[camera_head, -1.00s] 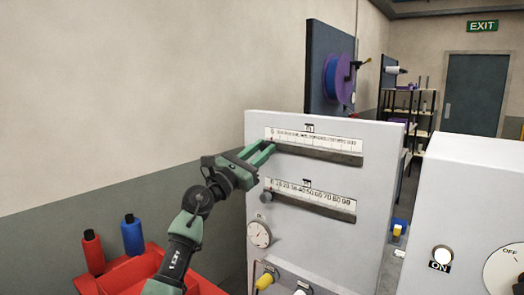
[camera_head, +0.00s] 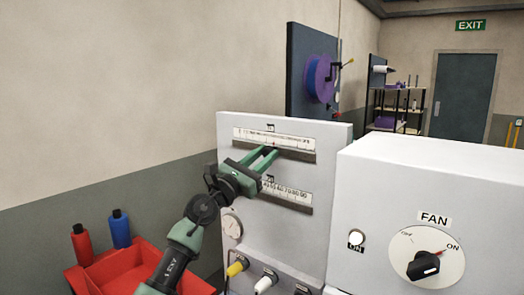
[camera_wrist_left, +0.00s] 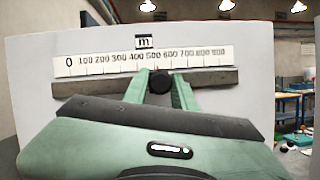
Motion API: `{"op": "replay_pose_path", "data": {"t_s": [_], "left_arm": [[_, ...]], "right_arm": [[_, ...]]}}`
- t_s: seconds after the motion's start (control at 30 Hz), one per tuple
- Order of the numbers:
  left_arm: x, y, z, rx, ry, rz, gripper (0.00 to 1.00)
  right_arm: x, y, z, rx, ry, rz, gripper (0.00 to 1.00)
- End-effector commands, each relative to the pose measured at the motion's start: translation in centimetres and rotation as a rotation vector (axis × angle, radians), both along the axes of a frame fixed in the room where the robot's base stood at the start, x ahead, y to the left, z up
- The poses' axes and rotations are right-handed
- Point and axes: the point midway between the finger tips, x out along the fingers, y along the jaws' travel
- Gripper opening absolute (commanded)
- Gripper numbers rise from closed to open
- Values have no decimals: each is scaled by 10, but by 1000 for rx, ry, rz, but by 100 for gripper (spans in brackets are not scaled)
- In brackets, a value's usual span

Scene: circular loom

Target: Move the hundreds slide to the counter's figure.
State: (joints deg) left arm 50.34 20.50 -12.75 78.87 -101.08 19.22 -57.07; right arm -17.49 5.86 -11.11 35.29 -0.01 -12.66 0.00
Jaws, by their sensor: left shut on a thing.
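The hundreds slide has a black round knob (camera_wrist_left: 160,82) on a dark rail (camera_wrist_left: 95,84) under a white scale strip (camera_wrist_left: 105,61) marked 0 and 100 to 900. My left gripper (camera_head: 268,155) is at this upper scale (camera_head: 290,138) in the head view. In the left wrist view its green fingers (camera_wrist_left: 161,88) are shut on the knob, one on each side. The knob stands below about the 500 to 600 figures; the exact mark is hard to tell. A counter's figure is not visible. My right gripper is not in view.
A lower scale (camera_head: 292,194) with tens sits below, its left part hidden by my left gripper. A white box with a FAN dial (camera_head: 426,257) stands at the right.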

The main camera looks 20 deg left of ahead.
Motion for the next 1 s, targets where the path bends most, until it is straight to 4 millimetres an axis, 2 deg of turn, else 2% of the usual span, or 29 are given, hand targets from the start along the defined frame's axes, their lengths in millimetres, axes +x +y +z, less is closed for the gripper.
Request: {"op": "replay_pose_path", "data": {"t_s": [0.03, 0.13, 0.27, 0.3, 0.37, 0.73, 1.0], "left_arm": [[0, 1, 0, -3, 0, 2, 0], [0, 1, 0, -4, 0, 3, 0], [0, 1, 0, -4, 0, 3, 0], [0, 1, 0, -4, 0, 3, 35], [0, 1, 0, -4, 0, 3, 48], [-3, 3, -2, -2, -1, 3, 48], [-39, 20, -20, 0, -2, 4, 48]], "right_arm": [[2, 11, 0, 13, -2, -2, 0], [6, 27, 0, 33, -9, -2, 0], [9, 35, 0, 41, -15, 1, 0], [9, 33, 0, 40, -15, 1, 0], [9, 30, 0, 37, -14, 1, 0], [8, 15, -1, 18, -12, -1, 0], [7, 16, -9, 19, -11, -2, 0]]}}
